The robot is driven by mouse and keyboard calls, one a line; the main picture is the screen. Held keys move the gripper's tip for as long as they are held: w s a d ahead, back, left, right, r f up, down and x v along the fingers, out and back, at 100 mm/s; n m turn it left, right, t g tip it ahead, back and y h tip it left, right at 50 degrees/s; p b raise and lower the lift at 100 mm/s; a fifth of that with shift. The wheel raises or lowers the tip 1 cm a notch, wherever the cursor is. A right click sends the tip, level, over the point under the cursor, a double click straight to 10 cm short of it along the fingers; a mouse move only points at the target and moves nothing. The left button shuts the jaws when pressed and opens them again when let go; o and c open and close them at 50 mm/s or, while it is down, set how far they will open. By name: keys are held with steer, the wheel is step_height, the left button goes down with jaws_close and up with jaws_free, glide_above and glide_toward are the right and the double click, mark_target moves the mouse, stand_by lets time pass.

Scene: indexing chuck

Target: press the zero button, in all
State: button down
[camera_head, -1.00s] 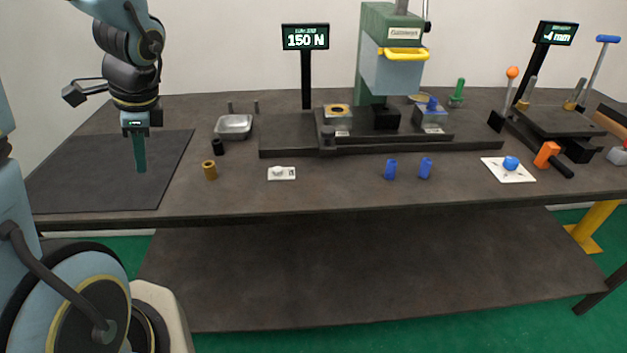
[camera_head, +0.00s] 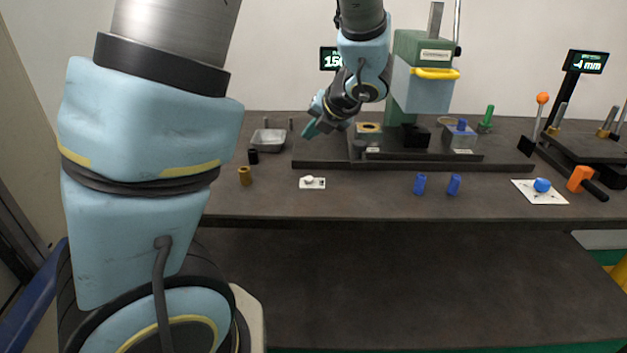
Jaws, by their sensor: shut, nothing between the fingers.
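A small white plate with a round pale button (camera_head: 311,182) lies near the table's front edge, left of two blue cylinders. No label that I can read marks it as the zero button. My gripper (camera_head: 310,130) is shut and empty, its teal fingers tilted down to the left. In the picture it is above the plate, between the metal tray and the green press; it is clearly apart from the button. A display (camera_head: 329,59) behind my arm is partly hidden, with only "15" readable. Another display (camera_head: 587,62) at right reads about "-4 mm".
The green press (camera_head: 425,90) stands on a long dark base at the back. A metal tray (camera_head: 269,141), a brass bushing (camera_head: 245,176), a black bushing (camera_head: 253,157) and blue cylinders (camera_head: 420,184) stand around. A blue knob (camera_head: 542,185) sits on a white card. My arm hides the table's left.

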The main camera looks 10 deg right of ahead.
steer(key=shift+f, duration=0.1)
steer(key=b, duration=0.7)
glide_above(310, 185)
step_height(310, 185, down, 7)
steer(key=shift+d, duration=0.1)
steer(key=shift+f+b, duration=0.65)
steer(key=shift+f, duration=0.2)
steer(key=shift+f, duration=0.1)
stand_by(0.9)
steer(key=shift+f, duration=0.3)
steer(key=shift+f+b, duration=0.5)
steer(key=shift+f, duration=0.1)
stand_by(1.0)
steer(key=shift+r, duration=0.1)
steer(key=shift+r+p, duration=0.85)
steer(key=shift+p, duration=0.2)
steer(key=shift+r, duration=0.1)
